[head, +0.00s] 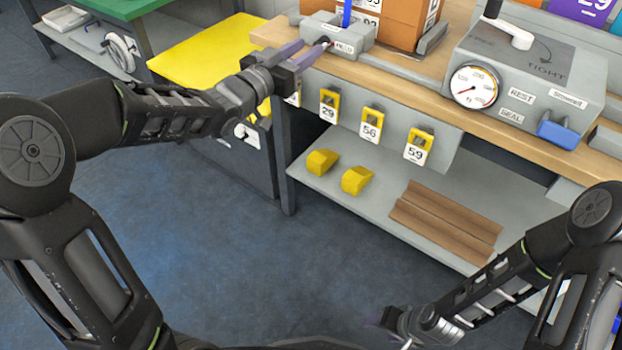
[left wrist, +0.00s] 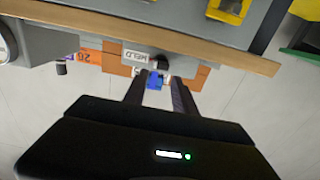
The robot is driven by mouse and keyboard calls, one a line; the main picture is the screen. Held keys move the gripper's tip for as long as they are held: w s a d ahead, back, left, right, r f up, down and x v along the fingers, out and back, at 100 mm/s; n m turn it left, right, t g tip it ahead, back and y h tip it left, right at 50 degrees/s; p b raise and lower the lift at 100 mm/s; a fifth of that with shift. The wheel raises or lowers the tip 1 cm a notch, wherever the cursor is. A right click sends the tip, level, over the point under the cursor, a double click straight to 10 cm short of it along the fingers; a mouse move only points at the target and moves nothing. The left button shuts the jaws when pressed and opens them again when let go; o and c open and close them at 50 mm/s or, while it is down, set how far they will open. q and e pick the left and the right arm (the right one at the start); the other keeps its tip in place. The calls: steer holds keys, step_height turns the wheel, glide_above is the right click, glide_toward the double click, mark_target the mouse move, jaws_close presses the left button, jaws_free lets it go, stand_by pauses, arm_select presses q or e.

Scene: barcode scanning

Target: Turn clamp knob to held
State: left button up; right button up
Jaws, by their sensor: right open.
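The grey clamp block (head: 352,32) sits at the bench's front edge, with a HELD label (head: 345,47) on its front. A blue upright bar (head: 347,12) rises from it. My left gripper (head: 316,47) is at the block's front left, its fingers apart and pointing at a small dark knob. In the left wrist view, the HELD label (left wrist: 134,57) appears upside down beside the black knob (left wrist: 159,63). A blue part (left wrist: 155,81) shows between the spread fingers (left wrist: 158,88); contact cannot be told. My right gripper (head: 388,320) is low at the bottom, away from the bench, partly hidden.
An orange box (head: 392,22) stands behind the clamp. A grey gauge unit (head: 530,60) with a white lever stands to its right. Numbered yellow tags (head: 372,122) hang below the bench edge. Yellow blocks (head: 357,180) and brown boards (head: 445,220) lie on the lower shelf.

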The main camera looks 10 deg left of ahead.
arm_select(q)
steer(key=s+d+f+n+g+y+p, duration=0.1)
steer(key=s+f+n+g+y+p, duration=0.2)
steer(key=f, duration=0.5)
steer(key=s+d+f+g+p, duration=0.1)
steer(key=s+f+g+p, duration=0.2)
steer(key=s+f+p, duration=0.35)
steer(key=s+d+f+n+g+p, duration=0.1)
steer(key=s+d+f+g+p, duration=0.1)
steer(key=s+f, duration=0.3)
steer(key=s+d+f+n+g+p, duration=0.1)
steer(key=s+d+f+g+p, duration=0.2)
steer(key=s+f+p, duration=0.2)
steer(key=shift+s+f, duration=0.2)
steer(key=shift+s, duration=0.55)
arm_select(e)
step_height(320, 180, up, 17)
steer(key=shift+f, duration=0.2)
